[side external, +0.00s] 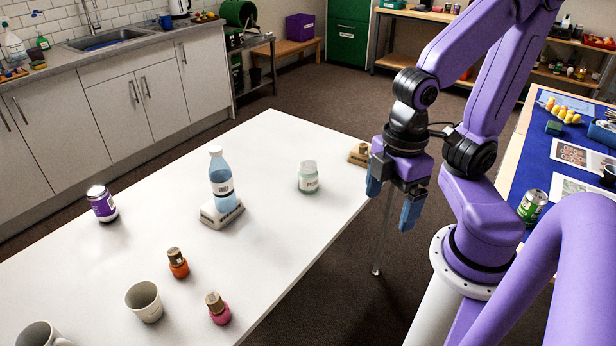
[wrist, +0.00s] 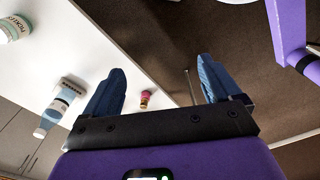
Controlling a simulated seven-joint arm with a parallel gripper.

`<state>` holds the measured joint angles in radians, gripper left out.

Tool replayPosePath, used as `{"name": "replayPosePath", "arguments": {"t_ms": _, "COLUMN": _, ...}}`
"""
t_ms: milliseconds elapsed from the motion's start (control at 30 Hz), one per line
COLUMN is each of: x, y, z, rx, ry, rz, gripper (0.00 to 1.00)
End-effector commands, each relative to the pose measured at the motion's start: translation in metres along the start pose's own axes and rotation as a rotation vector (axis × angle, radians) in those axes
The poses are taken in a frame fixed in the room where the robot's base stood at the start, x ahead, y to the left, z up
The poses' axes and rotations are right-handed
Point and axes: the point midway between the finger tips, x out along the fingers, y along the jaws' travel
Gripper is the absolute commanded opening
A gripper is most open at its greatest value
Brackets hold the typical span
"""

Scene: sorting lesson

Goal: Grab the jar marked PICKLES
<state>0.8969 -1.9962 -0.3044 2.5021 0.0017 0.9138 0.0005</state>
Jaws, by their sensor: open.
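A small pale green jar with a light lid (side external: 309,178) stands upright on the white table, right of the blue bottle in the side external view. Its label is too small to read there. In the wrist view a pale jar whose label appears to read PICKLES (wrist: 14,29) shows at the top left corner, partly cut off. My gripper (side external: 393,198) is open and empty, off the table's right edge and apart from the jar. Its two blue fingers (wrist: 161,66) are spread in the wrist view, with nothing between their tips but the view of table edge and floor.
A blue water bottle (side external: 221,175) stands on a lettered base. A purple-labelled jar (side external: 102,204), an orange bottle (side external: 178,263), a pink bottle (side external: 218,309) and mugs (side external: 144,301) stand farther off. A tan object (side external: 358,154) sits at the table edge, partly hidden by my gripper.

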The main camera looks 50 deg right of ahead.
Motion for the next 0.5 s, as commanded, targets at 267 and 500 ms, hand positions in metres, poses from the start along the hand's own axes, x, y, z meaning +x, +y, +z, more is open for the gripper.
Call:
{"name": "replayPosePath", "arguments": {"t_ms": 267, "x": 0.016, "y": 0.039, "z": -0.001, "rx": -0.031, "ry": -0.141, "rz": 0.126, "gripper": 0.91}}
{"name": "replayPosePath", "arguments": {"t_ms": 500, "x": 0.041, "y": 0.118, "z": 0.001, "rx": -0.135, "ry": -0.419, "rz": 0.34, "gripper": 0.91}}
